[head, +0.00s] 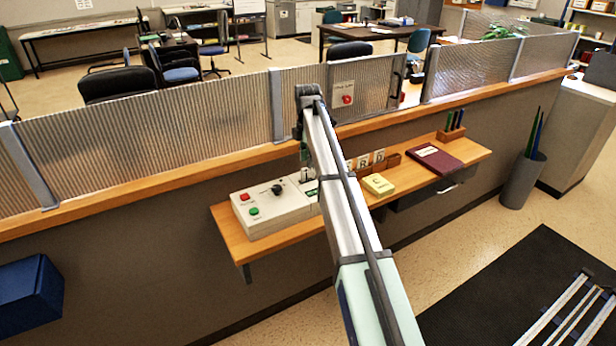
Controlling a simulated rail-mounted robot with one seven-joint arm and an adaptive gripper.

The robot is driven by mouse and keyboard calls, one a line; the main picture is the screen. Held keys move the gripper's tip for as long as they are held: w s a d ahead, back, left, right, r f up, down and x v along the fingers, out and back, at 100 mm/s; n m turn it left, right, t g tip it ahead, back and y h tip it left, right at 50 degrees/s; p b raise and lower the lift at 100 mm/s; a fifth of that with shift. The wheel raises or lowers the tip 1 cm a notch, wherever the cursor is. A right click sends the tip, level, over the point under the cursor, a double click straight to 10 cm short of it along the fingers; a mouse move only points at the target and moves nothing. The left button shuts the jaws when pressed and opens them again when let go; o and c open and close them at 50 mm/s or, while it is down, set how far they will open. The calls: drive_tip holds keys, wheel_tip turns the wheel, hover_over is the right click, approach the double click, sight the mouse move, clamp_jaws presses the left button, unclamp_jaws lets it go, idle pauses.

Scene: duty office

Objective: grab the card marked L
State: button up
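Each bears a dark mark, too small to read surely, so I cannot tell which is L. More cards may be hidden behind my arm. My gripper (304,156) hangs down from the arm's end, above the shelf and left of the cards. Its fingers are small and partly hidden, and I see nothing clearly held in it.
A control box (272,205) with red and green buttons sits on the shelf (400,185) at left. A yellow pad (378,184), a maroon book (435,158) and a pen holder (451,134) stand right. A ribbed glass partition (150,135) rises behind.

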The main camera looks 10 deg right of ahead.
sight(308, 170)
drive_tip(key=shift+d+f+p, duration=0.15)
drive_tip(key=shift+f+p, duration=1.1)
drive_tip(key=shift+f, duration=1.35)
clamp_jaws()
